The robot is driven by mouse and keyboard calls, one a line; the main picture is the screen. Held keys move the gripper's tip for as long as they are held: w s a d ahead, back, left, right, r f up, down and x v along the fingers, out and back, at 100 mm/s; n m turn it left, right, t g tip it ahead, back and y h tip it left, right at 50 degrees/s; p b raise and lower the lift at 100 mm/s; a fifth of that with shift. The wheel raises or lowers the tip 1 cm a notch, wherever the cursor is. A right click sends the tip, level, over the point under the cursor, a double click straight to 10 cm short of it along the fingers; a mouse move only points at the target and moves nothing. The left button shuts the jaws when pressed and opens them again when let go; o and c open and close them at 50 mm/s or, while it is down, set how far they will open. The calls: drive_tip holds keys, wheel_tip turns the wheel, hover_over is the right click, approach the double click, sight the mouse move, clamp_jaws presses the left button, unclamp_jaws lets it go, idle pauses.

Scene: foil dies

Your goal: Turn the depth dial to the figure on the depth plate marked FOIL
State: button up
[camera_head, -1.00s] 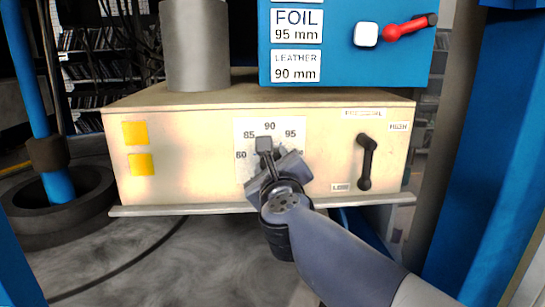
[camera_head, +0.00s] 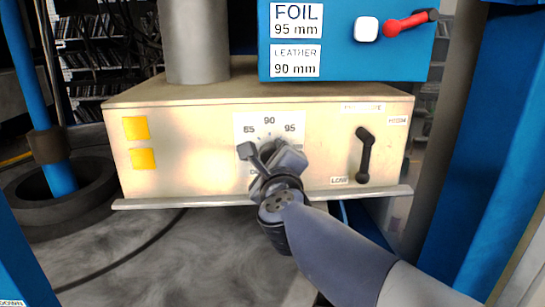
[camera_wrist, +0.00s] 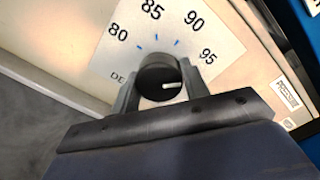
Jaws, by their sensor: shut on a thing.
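The depth plate (camera_head: 292,50) on the blue housing reads FOIL 95 mm above LEATHER 90 mm. The depth dial is a black round knob (camera_wrist: 158,72) with a white pointer line, in the wrist view. Its white scale (camera_wrist: 122,25) shows 80, 85, 90 and 95. The pointer line lies toward the right, on the 95 side; whether it meets the 95 tick exactly I cannot tell. My gripper (camera_wrist: 158,88) is shut on the knob, one finger on each side. In the head view, my gripper (camera_head: 268,157) covers most of the knob and the scale's lower part.
A black lever (camera_head: 364,155) stands right of the dial, between the HIGH and LOW labels. Two yellow squares (camera_head: 136,128) are on the left of the cream box (camera_head: 195,140). A red handle (camera_head: 405,23) and white button (camera_head: 366,28) are above. A ledge runs below.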

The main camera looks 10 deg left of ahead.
drive_tip(key=o, duration=1)
drive_tip(key=shift+s, duration=0.1)
drive_tip(key=v, duration=1)
drive_tip(key=shift+s, duration=0.35)
drive_tip(key=shift+w, duration=0.1)
drive_tip(key=x, duration=1)
drive_tip(key=shift+w, duration=0.4)
drive_tip(key=shift+s, duration=0.1)
